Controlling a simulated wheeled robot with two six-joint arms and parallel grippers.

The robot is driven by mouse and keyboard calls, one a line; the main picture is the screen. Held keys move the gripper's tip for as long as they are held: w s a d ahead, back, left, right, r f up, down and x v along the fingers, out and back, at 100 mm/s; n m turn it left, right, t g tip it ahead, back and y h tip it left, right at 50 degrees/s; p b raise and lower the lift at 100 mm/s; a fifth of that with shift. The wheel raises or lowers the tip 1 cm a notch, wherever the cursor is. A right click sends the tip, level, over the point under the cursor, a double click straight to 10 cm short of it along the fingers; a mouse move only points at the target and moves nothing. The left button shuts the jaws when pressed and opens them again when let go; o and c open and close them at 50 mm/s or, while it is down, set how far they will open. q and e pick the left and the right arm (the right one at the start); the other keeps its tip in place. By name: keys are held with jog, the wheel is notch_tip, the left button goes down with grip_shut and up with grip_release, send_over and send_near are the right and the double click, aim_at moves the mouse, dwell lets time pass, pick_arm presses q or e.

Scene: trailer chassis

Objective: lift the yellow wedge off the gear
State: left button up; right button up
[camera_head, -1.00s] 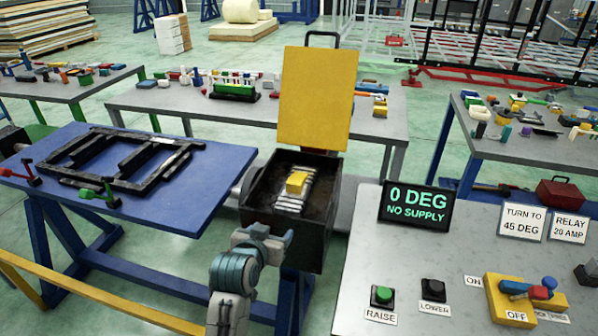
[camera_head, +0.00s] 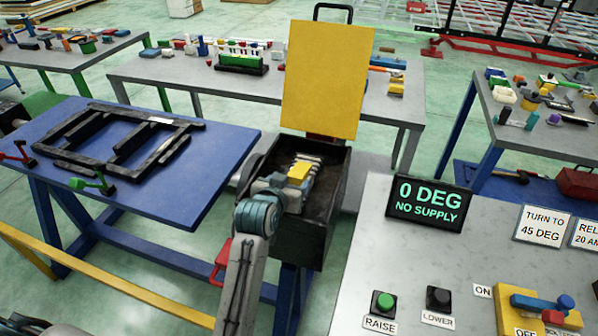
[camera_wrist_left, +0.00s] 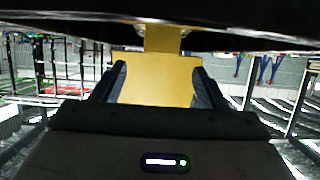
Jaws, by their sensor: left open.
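The yellow wedge (camera_head: 299,172) sits on the silver ridged gear (camera_head: 309,159) inside an open black box (camera_head: 322,205). My left gripper (camera_head: 282,183) is open and close beside the wedge, low in the box mouth. Its tips and any contact are hard to make out. In the left wrist view both fingers (camera_wrist_left: 157,85) stand apart, with yellow surfaces between and beyond them. I cannot tell there which yellow part is the wedge and which is the lid. My right gripper is not in view.
The box's yellow lid (camera_head: 327,80) stands upright behind it. A blue table (camera_head: 190,195) with a black frame (camera_head: 125,140) is at the left. A grey control panel (camera_head: 430,255) with buttons and a display reading "0 DEG NO SUPPLY" is at the right.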

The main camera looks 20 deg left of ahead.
aim_at(295, 176)
pick_arm(q)
jog(key=p+x, duration=0.2)
jog(key=x, duration=0.2)
jog(key=shift+f, duration=0.2)
jog(key=shift+w+f, duration=0.15)
jog(key=shift+w, duration=0.15)
jog(key=shift+w+f, duration=0.15)
jog(key=shift+w, duration=0.05)
jog(key=c, duration=1.1)
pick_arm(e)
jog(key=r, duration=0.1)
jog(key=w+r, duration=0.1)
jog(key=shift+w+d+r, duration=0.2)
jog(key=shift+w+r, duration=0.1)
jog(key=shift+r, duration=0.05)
pick_arm(q)
jog(key=shift+p, duration=0.35)
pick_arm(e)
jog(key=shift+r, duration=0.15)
